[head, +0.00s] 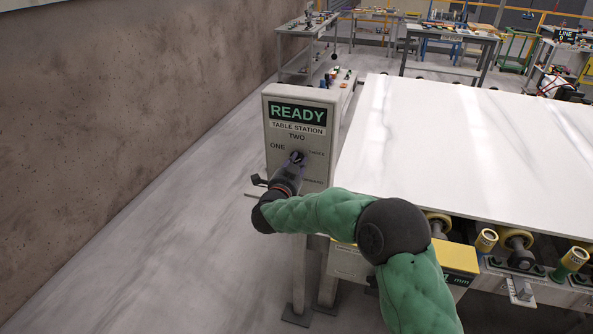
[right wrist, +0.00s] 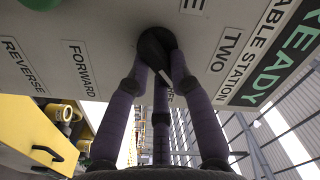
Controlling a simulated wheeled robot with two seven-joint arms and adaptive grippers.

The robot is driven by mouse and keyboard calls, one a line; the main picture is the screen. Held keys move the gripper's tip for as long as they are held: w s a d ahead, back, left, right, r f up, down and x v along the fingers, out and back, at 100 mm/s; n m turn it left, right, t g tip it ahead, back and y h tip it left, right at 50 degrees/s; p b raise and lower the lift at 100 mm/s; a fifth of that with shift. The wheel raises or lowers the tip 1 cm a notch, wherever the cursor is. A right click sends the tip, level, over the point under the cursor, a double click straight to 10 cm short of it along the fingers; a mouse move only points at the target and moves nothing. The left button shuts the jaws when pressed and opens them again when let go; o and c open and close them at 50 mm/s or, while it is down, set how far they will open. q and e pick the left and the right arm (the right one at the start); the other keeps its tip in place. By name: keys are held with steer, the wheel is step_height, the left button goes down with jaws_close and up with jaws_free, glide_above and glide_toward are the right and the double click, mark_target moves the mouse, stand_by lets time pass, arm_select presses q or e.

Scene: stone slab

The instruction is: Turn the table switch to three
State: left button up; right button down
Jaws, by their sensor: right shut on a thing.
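The table switch is a dark round knob (head: 298,155) on a grey control panel (head: 273,168) marked READY, TABLE STATION. ONE is left of the knob and TWO above it. A small label to its right is too small to read in the head view. In the right wrist view the knob (right wrist: 154,44) is close up, with a label beside it partly hidden by a finger. My right gripper (head: 293,165) is shut on the knob, its purple fingers around it. My left gripper is not in view.
A large white stone slab (head: 470,150) lies on a roller table right of the panel. A brown wall (head: 130,90) runs along the left, with clear floor (head: 180,220) between. FORWARD and REVERSE labels and a green button (right wrist: 38,3) show in the right wrist view.

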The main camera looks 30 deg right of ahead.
steer(key=shift+f+m+b, duration=0.25)
steer(key=shift+m+b, duration=0.6)
steer(key=shift+m, duration=0.05)
steer(key=c, duration=1.1)
jaws_free()
steer(key=shift+r, duration=0.1)
steer(key=v, duration=1.2)
